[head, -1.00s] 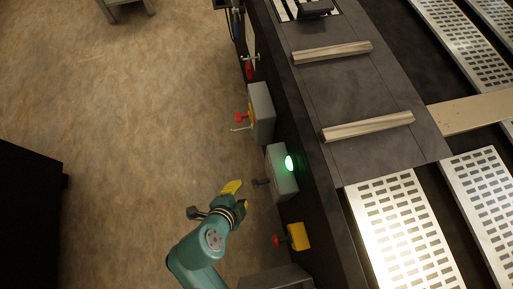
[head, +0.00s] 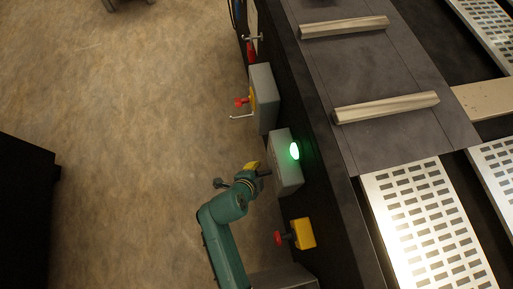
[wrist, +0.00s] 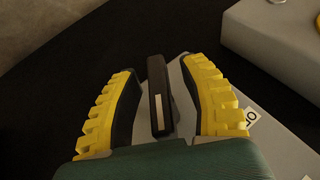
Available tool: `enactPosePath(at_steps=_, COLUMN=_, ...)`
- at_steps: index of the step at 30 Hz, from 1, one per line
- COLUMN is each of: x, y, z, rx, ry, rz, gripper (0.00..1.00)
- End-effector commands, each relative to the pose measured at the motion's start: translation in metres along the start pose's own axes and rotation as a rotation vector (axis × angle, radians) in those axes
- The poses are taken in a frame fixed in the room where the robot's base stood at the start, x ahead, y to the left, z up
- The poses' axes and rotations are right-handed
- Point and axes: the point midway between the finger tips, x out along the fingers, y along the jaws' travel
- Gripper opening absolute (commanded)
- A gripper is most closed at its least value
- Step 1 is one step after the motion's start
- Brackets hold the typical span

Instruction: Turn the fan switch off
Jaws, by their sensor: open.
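The fan switch is a grey box (head: 288,174) with a lit green lamp (head: 294,151) on top, mounted on the dark side of the machine. Its black handle (head: 264,172) sticks out to the left. My gripper (head: 257,168) is at that handle in the head view. In the wrist view the handle (wrist: 158,95) stands between the two yellow fingers of my gripper (wrist: 160,105). The fingers are open around it, with gaps on both sides. The grey box (wrist: 290,155) lies behind, with a small white label (wrist: 250,116) partly hidden by the right finger.
A grey box with a red knob (head: 241,102) and a bent metal lever (head: 240,116) sits above the switch. A yellow box with a red button (head: 303,233) sits below it. The floor (head: 140,150) to the left is clear.

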Motion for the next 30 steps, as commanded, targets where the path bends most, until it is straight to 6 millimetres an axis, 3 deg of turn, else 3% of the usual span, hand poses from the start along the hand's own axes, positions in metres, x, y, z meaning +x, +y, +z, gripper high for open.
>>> enactPosePath(at_steps=8, x=0.0008, y=-0.0007, z=-0.0001, rx=0.000, ry=-0.001, rz=-0.001, gripper=0.41)
enactPosePath(at_steps=12, x=0.0007, y=-0.0007, z=-0.0001, rx=0.000, ry=-0.001, rz=-0.001, gripper=0.14)
enactPosePath(at_steps=15, x=0.0006, y=-0.0007, z=0.0000, rx=0.000, ry=-0.001, rz=-0.001, gripper=0.00)
enactPosePath(at_steps=30, x=-0.0002, y=-0.0004, z=-0.0002, rx=-0.008, ry=-0.002, rz=0.021, gripper=0.00)
